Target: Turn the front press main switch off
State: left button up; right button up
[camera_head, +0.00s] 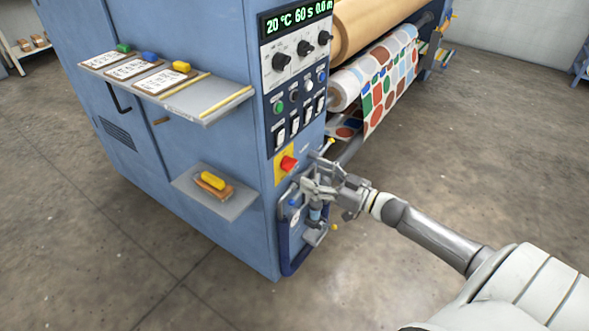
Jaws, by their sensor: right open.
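The front press main switch (288,163) is a red knob on a yellow plate, low on the front panel of the blue press (190,60). My right gripper (306,200) is open, just below and to the right of the switch, in front of the lower panel with the blue hose. It does not appear to hold anything. Whether its fingers touch the panel I cannot tell. The exact angle of the switch is too small to read. My left gripper is not in view.
Above the switch is a control panel (295,70) with knobs, buttons, rocker switches and a green display. An upper shelf (215,105) holds cards and coloured blocks. A lower shelf (235,205) with a yellow-handled brush (213,181) juts out left of the switch. Rollers carry patterned fabric (385,85) at right.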

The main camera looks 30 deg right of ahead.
aim_at(293, 166)
pick_arm(q)
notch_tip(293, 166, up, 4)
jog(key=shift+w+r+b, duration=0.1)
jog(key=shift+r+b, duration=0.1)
jog(key=shift+b, duration=0.35)
pick_arm(e)
jog(key=x, duration=0.7)
jog(key=shift+w, duration=0.25)
jog(key=c, duration=1)
